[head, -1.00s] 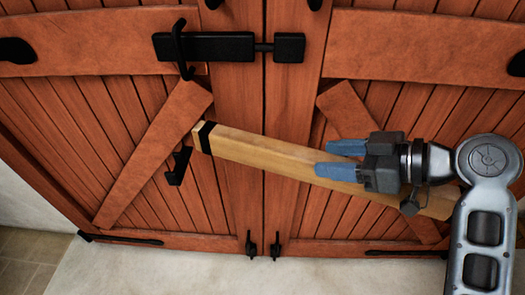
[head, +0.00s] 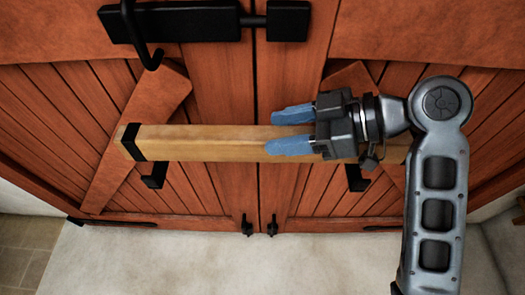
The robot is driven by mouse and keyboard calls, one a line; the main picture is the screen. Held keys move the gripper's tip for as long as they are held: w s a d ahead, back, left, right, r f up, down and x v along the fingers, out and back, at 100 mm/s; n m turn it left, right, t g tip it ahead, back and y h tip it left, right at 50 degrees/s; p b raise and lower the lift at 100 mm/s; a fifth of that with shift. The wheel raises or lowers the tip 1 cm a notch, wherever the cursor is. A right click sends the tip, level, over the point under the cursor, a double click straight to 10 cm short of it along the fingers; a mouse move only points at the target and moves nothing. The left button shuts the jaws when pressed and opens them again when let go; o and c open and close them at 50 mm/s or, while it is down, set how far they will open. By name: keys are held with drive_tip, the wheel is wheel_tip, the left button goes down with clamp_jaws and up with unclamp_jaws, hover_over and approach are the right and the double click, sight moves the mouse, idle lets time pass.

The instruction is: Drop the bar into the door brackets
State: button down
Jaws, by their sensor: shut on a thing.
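The bar (head: 205,143) is a long pale wooden beam with a black band near its left end. It lies level across both door leaves in the head view, and its right part passes behind my gripper and arm. My gripper (head: 278,131) has blue fingers and is shut on the bar, right of the door seam. The left door bracket (head: 154,178) and the right door bracket (head: 357,180) are black hooks that show just below the bar. Their upper parts are hidden behind it. I cannot tell whether the bar touches them.
The wooden double door (head: 232,75) is closed. A black latch bolt (head: 195,20) crosses the seam above the bar, with a hanging black hook (head: 147,52) at its left. Small black floor bolts (head: 247,226) stand at the bottom. The pale floor (head: 230,268) in front is clear.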

sight(263, 156)
drive_tip(key=a, duration=0.1)
drive_tip(key=a+f, duration=0.2)
drive_tip(key=shift+s+a, duration=0.25)
drive_tip(key=shift+a, duration=0.1)
drive_tip(key=shift+f, duration=2.05)
drive_tip(key=shift+c, duration=2.1)
unclamp_jaws()
drive_tip(key=v, duration=1.2)
